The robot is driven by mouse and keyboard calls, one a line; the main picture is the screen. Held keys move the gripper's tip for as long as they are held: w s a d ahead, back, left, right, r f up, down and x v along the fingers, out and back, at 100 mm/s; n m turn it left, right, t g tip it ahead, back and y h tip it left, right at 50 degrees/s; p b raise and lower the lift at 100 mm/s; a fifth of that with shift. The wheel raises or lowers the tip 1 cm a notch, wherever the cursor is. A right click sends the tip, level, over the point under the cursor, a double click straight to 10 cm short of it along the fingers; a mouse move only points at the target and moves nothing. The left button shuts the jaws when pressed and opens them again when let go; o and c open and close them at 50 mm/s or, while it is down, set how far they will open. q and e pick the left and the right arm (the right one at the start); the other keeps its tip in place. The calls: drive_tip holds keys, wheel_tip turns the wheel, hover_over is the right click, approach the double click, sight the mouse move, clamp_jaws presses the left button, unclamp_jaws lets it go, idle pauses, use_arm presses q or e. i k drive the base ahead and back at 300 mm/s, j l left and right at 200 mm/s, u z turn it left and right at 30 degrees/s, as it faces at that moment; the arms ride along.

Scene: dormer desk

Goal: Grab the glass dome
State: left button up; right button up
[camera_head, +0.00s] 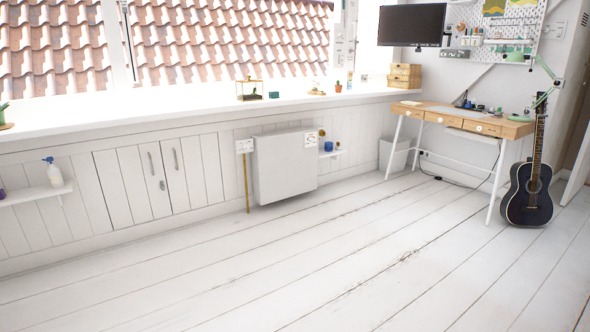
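A small object on a round wooden base (316,92) stands on the long white windowsill, right of centre. It may be the glass dome, but it is too small and pale against the window to be sure. Neither of my grippers is in view.
The white windowsill (150,106) runs above white panelling and a white radiator panel (286,168). A wooden desk (450,115) and dark guitar (527,195) are at right. The plank floor is clear.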

sight(315, 80)
drive_tip(key=i+l+z, duration=0.15)
drive_tip(key=i, duration=0.85)
drive_tip(key=i+z, duration=0.15)
drive_tip(key=i, duration=0.85)
drive_tip(key=i+j+z, duration=0.15)
drive_tip(key=i, duration=0.85)
drive_tip(key=i+u, duration=0.15)
drive_tip(key=i, duration=0.35)
drive_tip(key=i+u, duration=0.15)
drive_tip(key=i, duration=0.3)
drive_tip(key=i+l+u, duration=0.1)
drive_tip(key=i, duration=0.4)
drive_tip(key=i+l+u, duration=0.15)
drive_tip(key=i, duration=0.3)
drive_tip(key=i+l+u, duration=0.15)
drive_tip(key=i, duration=0.35)
drive_tip(key=i+l+u, duration=0.15)
drive_tip(key=i, duration=0.3)
